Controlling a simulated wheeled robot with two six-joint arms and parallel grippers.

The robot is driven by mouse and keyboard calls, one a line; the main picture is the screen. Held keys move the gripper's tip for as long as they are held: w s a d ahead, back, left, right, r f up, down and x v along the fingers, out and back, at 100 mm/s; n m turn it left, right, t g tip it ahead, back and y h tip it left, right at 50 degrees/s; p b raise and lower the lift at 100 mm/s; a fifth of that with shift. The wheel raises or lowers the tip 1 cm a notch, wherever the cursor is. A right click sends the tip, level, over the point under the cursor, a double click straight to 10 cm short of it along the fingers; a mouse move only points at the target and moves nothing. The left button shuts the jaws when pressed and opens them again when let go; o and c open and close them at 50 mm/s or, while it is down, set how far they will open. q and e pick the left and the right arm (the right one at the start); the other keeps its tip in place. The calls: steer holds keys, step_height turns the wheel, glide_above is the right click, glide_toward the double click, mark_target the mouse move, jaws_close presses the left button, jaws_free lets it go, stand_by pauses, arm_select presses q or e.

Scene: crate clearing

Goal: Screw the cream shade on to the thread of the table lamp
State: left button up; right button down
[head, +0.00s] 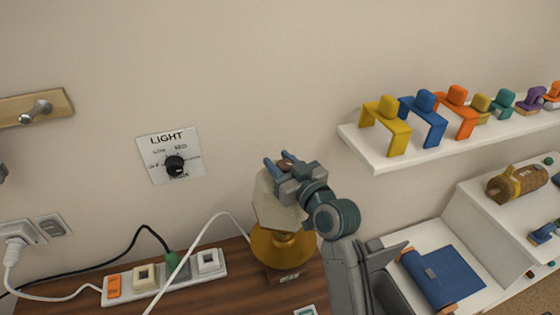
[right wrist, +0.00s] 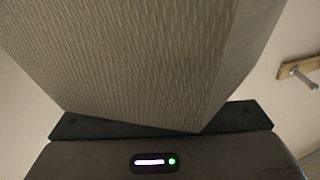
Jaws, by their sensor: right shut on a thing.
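The cream shade (head: 270,205) is at the lower middle of the head view, with its ribbed side facing me. My right gripper (head: 284,164) is shut on it at its upper part. The shade fills most of the right wrist view (right wrist: 150,65), close against the gripper's body. The brass table lamp (head: 278,248) stands on the wooden table directly below the shade. The thread is hidden, and I cannot tell whether the shade touches or engages it. My left gripper is not in view.
A power strip (head: 165,281) with plugs and cables lies left of the lamp on the wooden table (head: 222,295). A LIGHT dial panel (head: 171,160) is on the wall.

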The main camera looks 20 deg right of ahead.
steer(key=shift+w+f+b, duration=0.2)
steer(key=shift+f+b, duration=0.35)
steer(key=shift+f, duration=0.2)
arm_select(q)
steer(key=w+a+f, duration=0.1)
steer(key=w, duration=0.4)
arm_select(e)
steer(key=shift+f, duration=0.35)
steer(key=shift+s+f+b, duration=0.1)
steer(key=shift+f+b, duration=0.3)
steer(key=shift+b, duration=0.2)
step_height(320, 180, down, 8)
steer(key=b, duration=0.6)
steer(key=shift+f, duration=0.15)
arm_select(q)
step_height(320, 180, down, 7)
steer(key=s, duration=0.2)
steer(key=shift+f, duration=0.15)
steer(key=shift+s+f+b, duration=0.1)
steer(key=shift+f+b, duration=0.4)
steer(key=shift+b, duration=0.15)
arm_select(e)
steer(key=shift+f, duration=0.7)
steer(key=c, duration=0.9)
jaws_free()
